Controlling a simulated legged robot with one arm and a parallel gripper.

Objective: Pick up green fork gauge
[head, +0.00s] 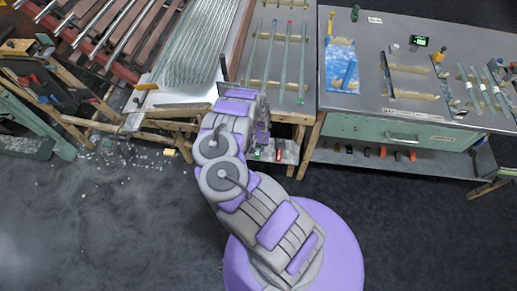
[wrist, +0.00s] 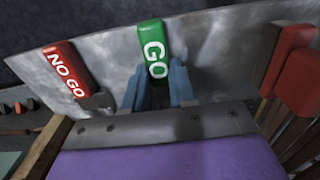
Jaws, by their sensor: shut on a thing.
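The green fork gauge (wrist: 153,50), marked "GO", is upper centre in the wrist view, over a grey metal shelf (wrist: 215,60). My gripper (wrist: 161,88) has its two blue fingers on either side of the gauge's lower part, shut on it. The fingers hide that lower part. I cannot tell whether the gauge touches the shelf. A red gauge (wrist: 66,75), marked "NO GO", lies to its left, apart from the fingers. In the head view my arm hides the fingertips, and the low shelf (head: 291,146) shows beside it, with the red gauge (head: 278,154) on it.
Red blocks (wrist: 292,70) stand at the right in the wrist view. A table with glass tubes (head: 285,60) is above the shelf. A steel workbench (head: 460,35) with a green drawer (head: 385,130) stands to the right. The dark floor (head: 420,230) is open at lower right.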

